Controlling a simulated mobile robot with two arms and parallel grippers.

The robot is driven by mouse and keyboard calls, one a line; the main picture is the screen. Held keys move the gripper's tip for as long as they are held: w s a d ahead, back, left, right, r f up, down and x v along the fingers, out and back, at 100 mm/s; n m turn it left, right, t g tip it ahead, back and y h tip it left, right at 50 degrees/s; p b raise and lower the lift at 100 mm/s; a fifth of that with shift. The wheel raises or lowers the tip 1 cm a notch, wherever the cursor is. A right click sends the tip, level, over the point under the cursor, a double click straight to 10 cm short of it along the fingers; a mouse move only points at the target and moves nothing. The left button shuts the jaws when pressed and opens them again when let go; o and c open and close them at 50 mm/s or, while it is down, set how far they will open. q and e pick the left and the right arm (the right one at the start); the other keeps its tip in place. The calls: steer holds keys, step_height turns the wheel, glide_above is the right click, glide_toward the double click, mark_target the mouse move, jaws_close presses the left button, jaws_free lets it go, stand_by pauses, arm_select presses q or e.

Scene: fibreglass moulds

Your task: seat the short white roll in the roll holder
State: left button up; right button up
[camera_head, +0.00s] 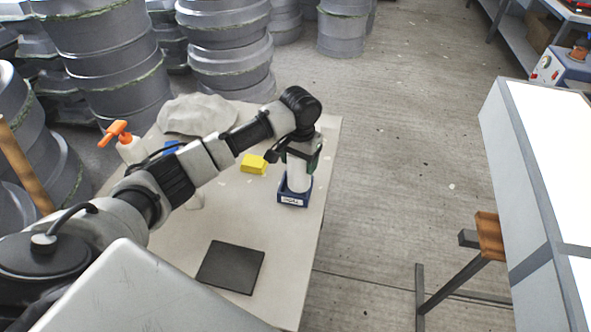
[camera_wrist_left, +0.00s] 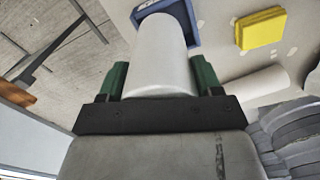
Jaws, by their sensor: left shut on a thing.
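My left gripper (camera_head: 303,156) is shut on a white roll (camera_head: 298,178), held upright below the wrist. In the left wrist view the green fingers of the gripper (camera_wrist_left: 160,77) press on both sides of the white roll (camera_wrist_left: 160,50). The blue roll holder (camera_head: 293,198) with a white label stands near the table's right edge; it also shows in the left wrist view (camera_wrist_left: 193,22). The roll's lower end overlaps the holder's opening. I cannot tell whether it rests on the holder's bottom. My right gripper is not in view.
On the table (camera_head: 192,235) are a yellow block (camera_head: 254,164), a dark square plate (camera_head: 230,267) and a spray bottle with an orange head (camera_head: 117,131). Stacked grey moulds (camera_head: 228,45) stand behind.

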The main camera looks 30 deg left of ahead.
mark_target(296, 171)
arm_select(q)
steer(key=shift+w+a+f, duration=0.2)
steer(key=shift+a+f, duration=0.2)
steer(key=shift+a, duration=0.2)
steer(key=shift+f, duration=2)
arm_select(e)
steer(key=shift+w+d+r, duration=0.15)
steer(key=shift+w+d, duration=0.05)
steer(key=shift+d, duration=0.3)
arm_select(q)
steer(key=o, duration=1)
steer(key=shift+f, duration=0.15)
step_height(296, 171, up, 12)
steer(key=shift+r, duration=0.2)
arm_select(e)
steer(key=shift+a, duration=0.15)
arm_select(q)
steer(key=shift+s+f, duration=0.1)
